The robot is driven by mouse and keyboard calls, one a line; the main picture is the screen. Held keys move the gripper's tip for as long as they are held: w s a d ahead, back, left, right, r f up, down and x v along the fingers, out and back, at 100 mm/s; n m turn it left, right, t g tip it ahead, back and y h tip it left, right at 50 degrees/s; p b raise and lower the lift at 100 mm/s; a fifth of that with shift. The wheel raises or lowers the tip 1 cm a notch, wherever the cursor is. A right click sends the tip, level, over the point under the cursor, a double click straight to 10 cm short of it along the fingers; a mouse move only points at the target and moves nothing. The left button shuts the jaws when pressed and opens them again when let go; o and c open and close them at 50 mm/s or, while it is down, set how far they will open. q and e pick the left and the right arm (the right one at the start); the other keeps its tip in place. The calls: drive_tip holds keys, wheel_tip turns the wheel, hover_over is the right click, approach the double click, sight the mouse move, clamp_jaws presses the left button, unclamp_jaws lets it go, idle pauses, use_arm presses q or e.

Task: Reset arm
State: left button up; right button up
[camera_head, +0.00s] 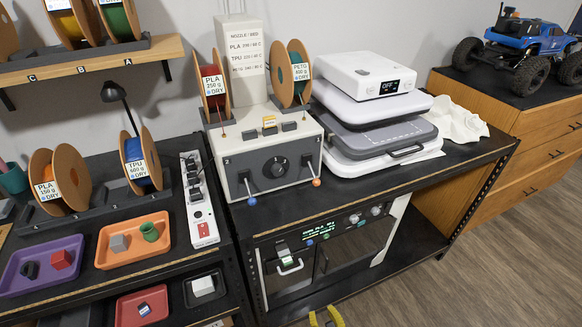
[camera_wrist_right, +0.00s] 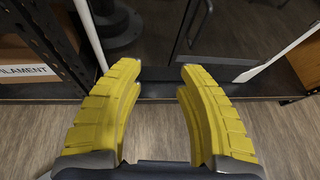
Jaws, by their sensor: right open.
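My right gripper (camera_head: 327,317) shows as yellow fingertips at the bottom edge of the head view, in front of the lower shelf. In the right wrist view its two yellow ribbed fingers (camera_wrist_right: 158,85) stand wide apart with nothing between them. Beyond them are the dark shelf edge and the wood floor. The rest of the right arm is out of the head view. My left gripper is not in view.
A black table (camera_head: 445,165) carries a grey-white machine (camera_head: 265,165) with two spools and a white press (camera_head: 375,115). A printer-like unit (camera_head: 330,245) sits below. Trays (camera_head: 133,255) with small parts lie at left. A blue crawler (camera_head: 520,50) stands on the wooden cabinet (camera_head: 540,130). Floor at right is clear.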

drive_tip(key=s+d+f+m+g+h, duration=0.1)
drive_tip(key=s+d+f+m+g, duration=0.2)
drive_tip(key=s+d+f+m, duration=0.45)
drive_tip(key=s+d+f+m+g+h, duration=0.2)
drive_tip(key=s+d+f+m+g, duration=0.15)
drive_tip(key=f+m, duration=0.75)
drive_tip(key=s+d+f+m+g, duration=0.1)
drive_tip(key=s+f+m, duration=0.2)
drive_tip(key=s, duration=0.6)
drive_tip(key=s+d+f+m+g, duration=0.1)
drive_tip(key=s+f+m+g, duration=0.1)
drive_tip(key=s+m, duration=0.6)
drive_tip(key=s+d+f+m+g, duration=0.2)
drive_tip(key=s+f+m, duration=0.3)
drive_tip(key=s, duration=0.6)
drive_tip(key=shift+s+m, duration=0.2)
drive_tip(key=shift+m, duration=0.55)
